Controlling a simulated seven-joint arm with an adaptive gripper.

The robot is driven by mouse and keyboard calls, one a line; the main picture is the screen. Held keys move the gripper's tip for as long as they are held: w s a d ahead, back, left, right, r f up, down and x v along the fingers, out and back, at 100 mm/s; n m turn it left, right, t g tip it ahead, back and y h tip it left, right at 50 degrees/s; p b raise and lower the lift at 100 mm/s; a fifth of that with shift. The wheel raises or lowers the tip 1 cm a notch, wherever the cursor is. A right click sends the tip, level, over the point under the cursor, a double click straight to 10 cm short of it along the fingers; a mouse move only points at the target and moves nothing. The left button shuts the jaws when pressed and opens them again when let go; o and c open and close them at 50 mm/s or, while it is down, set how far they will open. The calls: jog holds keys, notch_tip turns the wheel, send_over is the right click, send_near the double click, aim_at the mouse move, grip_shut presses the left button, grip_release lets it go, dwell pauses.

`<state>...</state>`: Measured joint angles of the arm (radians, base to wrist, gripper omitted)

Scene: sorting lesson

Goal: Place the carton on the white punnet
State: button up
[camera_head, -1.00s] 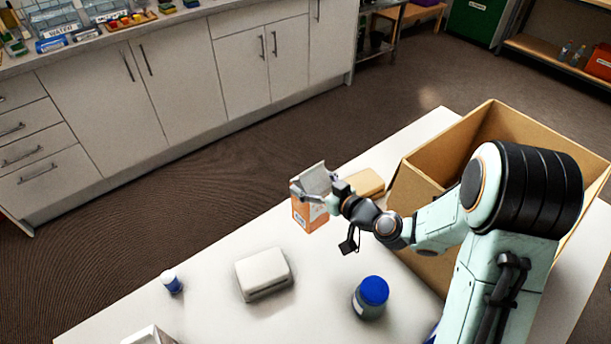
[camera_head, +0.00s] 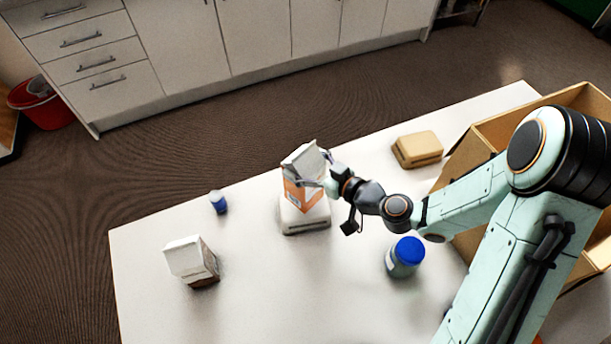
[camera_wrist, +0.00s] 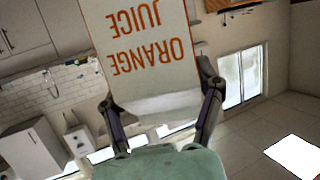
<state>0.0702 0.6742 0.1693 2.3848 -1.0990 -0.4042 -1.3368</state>
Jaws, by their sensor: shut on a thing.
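My gripper (camera_head: 318,183) is shut on an orange and white carton (camera_head: 300,193), with its fingers on either side. In the wrist view the carton (camera_wrist: 150,50) shows "ORANGE JUICE" upside down, between the two fingers. In the head view the carton is nearly upright and overlaps the white punnet (camera_head: 305,222), a low rounded box on the table. I cannot tell whether the carton's base touches the punnet's top or hangs just above it. The carton hides the punnet's far part.
A second carton, white and brown (camera_head: 190,262), stands at the left on the white table (camera_head: 260,300). A small blue-capped bottle (camera_head: 219,202), a blue-lidded jar (camera_head: 405,257) and a tan punnet (camera_head: 418,149) stand around. A large cardboard box (camera_head: 480,142) is at the right.

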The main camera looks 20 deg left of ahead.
jog(key=shift+f, duration=1.85)
jog(key=shift+f, duration=0.15)
jog(key=o, duration=0.8)
jog(key=shift+o, duration=0.2)
jog(key=shift+d+r, duration=0.1)
jog(key=shift+r, duration=0.15)
jog(key=v, duration=0.7)
jog(key=shift+d, duration=0.2)
